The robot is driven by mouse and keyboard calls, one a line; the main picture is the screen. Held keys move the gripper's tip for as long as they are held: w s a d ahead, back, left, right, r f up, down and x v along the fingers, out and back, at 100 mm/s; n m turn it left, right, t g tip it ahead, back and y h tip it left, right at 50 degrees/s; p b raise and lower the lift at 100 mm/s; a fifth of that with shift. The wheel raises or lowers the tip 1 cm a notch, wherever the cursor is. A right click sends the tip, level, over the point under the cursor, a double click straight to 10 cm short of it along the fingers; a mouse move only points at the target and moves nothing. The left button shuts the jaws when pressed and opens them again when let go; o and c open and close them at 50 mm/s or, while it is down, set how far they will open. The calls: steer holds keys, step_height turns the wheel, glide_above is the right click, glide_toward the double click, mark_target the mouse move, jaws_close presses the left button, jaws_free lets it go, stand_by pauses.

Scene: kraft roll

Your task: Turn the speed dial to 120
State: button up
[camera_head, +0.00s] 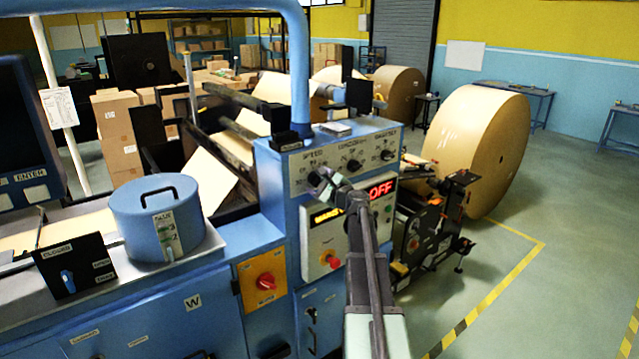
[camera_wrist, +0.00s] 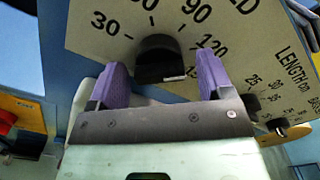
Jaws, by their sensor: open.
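The speed dial (camera_wrist: 158,52) is a black knob on a pale scale plate, with 30, 90 and 120 readable around it in the wrist view. My gripper (camera_wrist: 162,72) is open, with one purple finger on each side of the knob. A gap shows between the knob and each finger. A white mark shows on the knob's near edge; I cannot tell which number the knob points at. In the head view, my gripper (camera_head: 321,181) is at the left of the blue machine's dial panel (camera_head: 335,166) and largely hides the speed dial.
The length dial (camera_wrist: 277,125) sits close to the right finger. Another dial (camera_head: 387,155) is further right. A blue lidded canister (camera_head: 158,215) stands left. A big paper roll (camera_head: 478,150) is at right.

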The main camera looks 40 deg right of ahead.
steer(key=s, duration=1)
steer(key=shift+s+a, duration=0.2)
steer(key=shift+s, duration=0.1)
